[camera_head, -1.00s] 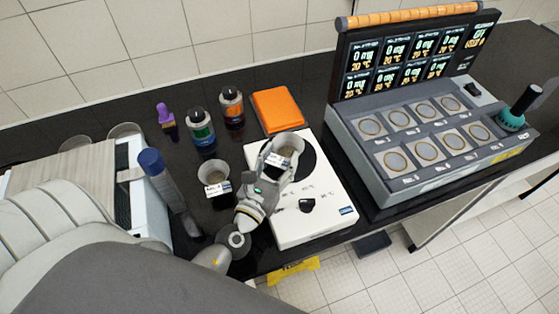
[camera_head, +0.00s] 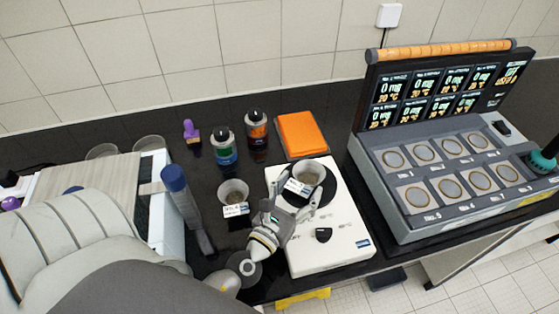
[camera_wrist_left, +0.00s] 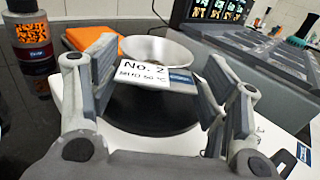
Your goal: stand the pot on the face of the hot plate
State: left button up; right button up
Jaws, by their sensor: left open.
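The pot (camera_head: 311,172) is a small grey cup with a white label reading "No. 2". It looks upright on the round black face (camera_head: 332,193) of the white hot plate (camera_head: 335,256). My left gripper (camera_head: 294,207) is open on the near side of the pot. In the left wrist view, the pot (camera_wrist_left: 163,52) stands beyond and between the spread fingers of the left gripper (camera_wrist_left: 163,88), with dark plate face below it. The label hides part of the pot's front and base. My right gripper is not in view.
A second labelled cup (camera_head: 233,192) stands left of the hot plate. A large multi-station instrument (camera_head: 440,185) stands close on the right.

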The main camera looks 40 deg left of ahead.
pick_arm(q)
jog(key=s+b, duration=0.2)
jog(key=s, duration=0.3)
jog(key=s+b, duration=0.2)
jog(key=s, duration=0.2)
jog(key=shift+s+d+f, duration=0.15)
jog(key=shift+s+d, duration=0.05)
jog(key=shift+s, duration=0.15)
jog(key=shift+s+r, duration=0.3)
jog(key=shift+s, duration=0.4)
